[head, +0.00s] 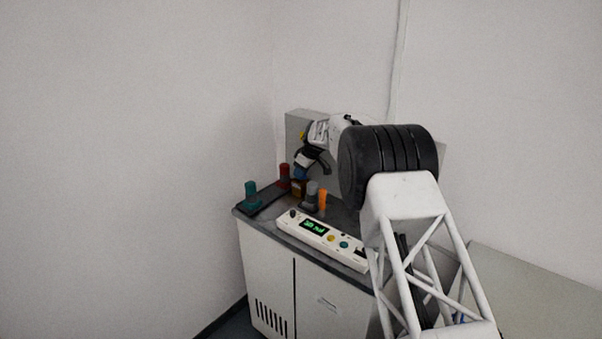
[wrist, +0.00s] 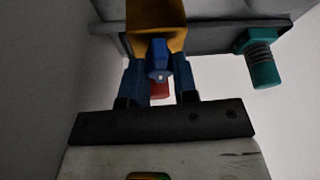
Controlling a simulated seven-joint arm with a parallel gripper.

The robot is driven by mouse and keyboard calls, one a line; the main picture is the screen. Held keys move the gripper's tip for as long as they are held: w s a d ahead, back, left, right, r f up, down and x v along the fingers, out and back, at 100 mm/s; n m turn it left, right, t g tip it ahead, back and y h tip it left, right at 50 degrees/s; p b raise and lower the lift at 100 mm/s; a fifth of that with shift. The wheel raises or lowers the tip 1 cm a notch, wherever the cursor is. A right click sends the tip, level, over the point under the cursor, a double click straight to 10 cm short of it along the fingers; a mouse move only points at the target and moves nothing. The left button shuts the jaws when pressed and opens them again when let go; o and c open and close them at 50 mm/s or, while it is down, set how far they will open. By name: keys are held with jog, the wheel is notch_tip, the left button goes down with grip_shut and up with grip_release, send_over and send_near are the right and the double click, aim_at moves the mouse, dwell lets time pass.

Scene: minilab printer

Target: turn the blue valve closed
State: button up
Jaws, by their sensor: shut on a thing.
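The blue valve handle (wrist: 160,62) shows in the wrist view between my two dark blue fingers, in front of a brass-yellow valve body (wrist: 155,22). My gripper (wrist: 159,75) is shut on the blue valve, with one finger on each side; the exact contact is dark and hard to see. In the head view my gripper (head: 301,172) points down over the brass-yellow body (head: 298,189) on the bench top. The valve handle is hard to separate from the blue fingers there, so its angle cannot be told from that view.
A red knob (head: 284,175) and a teal knob (head: 251,193) stand left of my gripper. A grey knob (head: 311,196) and an orange piece (head: 323,200) stand close on the right. A control panel (head: 322,240) with a green display lies at the bench's front.

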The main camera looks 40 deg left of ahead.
jog(key=shift+s, duration=0.1)
jog(key=o, duration=0.9)
jog(key=shift+v, duration=3.85)
jog(key=shift+r, duration=0.1)
